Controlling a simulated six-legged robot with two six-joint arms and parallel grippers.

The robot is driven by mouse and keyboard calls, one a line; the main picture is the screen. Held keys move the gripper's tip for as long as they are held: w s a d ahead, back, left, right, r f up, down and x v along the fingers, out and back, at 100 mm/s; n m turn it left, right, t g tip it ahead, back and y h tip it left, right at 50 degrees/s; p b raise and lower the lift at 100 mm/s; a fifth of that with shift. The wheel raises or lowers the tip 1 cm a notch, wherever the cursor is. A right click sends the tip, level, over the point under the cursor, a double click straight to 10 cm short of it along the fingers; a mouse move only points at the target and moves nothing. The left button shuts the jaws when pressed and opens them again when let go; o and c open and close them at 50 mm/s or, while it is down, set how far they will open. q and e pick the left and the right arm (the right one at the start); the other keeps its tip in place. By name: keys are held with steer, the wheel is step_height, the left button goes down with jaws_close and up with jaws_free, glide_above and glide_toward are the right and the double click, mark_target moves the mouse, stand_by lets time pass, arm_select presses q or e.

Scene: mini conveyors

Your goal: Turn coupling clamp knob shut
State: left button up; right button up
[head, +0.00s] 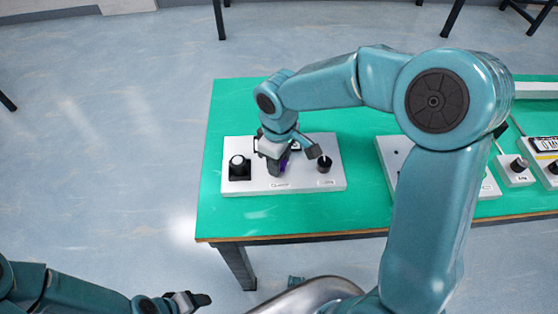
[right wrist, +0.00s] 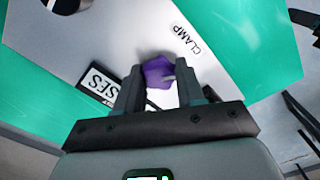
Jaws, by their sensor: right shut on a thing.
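A purple clamp knob (right wrist: 158,72) sits on a white panel (head: 254,184) beside a label reading CLAMP (right wrist: 187,42). My right gripper (right wrist: 160,92) is shut on the knob, with one finger on each side of it. In the head view my right gripper (head: 273,163) reaches down onto the middle of the panel and hides most of the knob. My left gripper (head: 190,299) is low at the left, off the table and away from the panel; its finger gap is not clear.
A black block with a white round top (head: 238,165) and a black knob (head: 324,164) flank my right gripper on the panel. The panel lies on a green table (head: 222,114). More white panels and small boxes (head: 513,169) stand to the right. The table's front-left corner is bare.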

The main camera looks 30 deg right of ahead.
steer(key=shift+m, duration=1)
steer(key=o, duration=1)
steer(key=shift+o, duration=0.2)
step_height(320, 180, up, 16)
steer(key=p, duration=0.2)
steer(key=shift+r+p, duration=0.25)
steer(key=shift+p, duration=0.05)
